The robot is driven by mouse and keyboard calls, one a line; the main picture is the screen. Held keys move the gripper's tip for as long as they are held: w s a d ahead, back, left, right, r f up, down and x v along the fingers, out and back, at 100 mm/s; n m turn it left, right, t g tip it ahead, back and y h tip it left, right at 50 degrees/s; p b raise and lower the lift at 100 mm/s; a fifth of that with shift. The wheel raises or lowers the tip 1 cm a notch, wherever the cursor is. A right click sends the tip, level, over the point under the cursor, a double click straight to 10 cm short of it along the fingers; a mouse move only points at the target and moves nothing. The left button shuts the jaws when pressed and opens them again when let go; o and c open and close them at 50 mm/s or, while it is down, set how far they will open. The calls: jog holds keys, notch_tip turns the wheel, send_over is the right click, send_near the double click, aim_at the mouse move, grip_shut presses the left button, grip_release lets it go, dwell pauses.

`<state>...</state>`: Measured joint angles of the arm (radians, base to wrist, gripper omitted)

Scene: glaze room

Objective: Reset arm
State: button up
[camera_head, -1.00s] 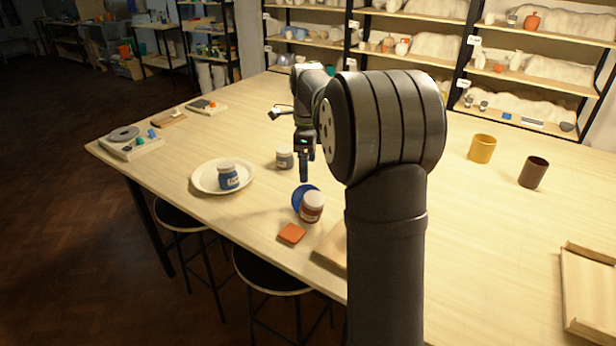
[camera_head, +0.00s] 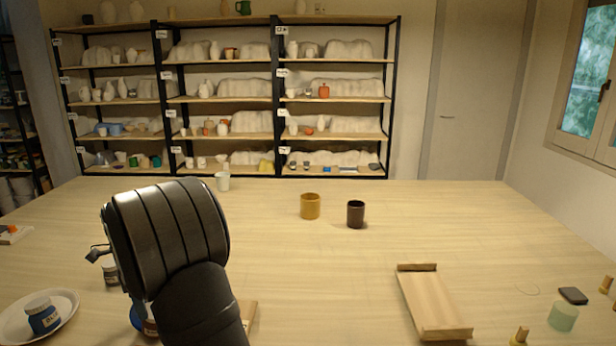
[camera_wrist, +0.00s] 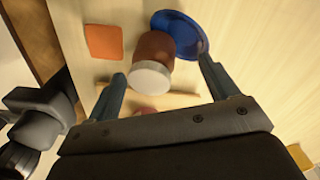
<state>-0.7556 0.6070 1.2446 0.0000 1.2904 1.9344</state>
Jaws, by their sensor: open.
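My gripper (camera_wrist: 163,72) is open and empty, with its two fingers apart in the wrist view. A brown jar with a whitish lid (camera_wrist: 155,55) shows between and beyond the fingertips. A blue round dish (camera_wrist: 188,28) is next to the jar, and an orange square tile (camera_wrist: 104,41) lies to its left. In the head view, my arm hides the gripper and most of the brown jar; only part of the blue dish (camera_head: 137,317) shows.
A white plate (camera_head: 68,303) holds a blue jar (camera_head: 43,316) at left. A grey jar (camera_head: 111,274) stands behind. A yellow cup (camera_head: 310,206) and dark cup (camera_head: 356,214) stand mid-table. A wooden tray (camera_head: 435,300) lies at right. The table between is largely clear.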

notch_tip(320, 180, down, 5)
jog(key=shift+r, duration=0.2)
notch_tip(320, 180, up, 3)
jog(key=shift+f, duration=0.15)
jog(key=shift+r, duration=0.75)
jog(key=shift+o, duration=0.4)
jog(key=o, duration=0.4)
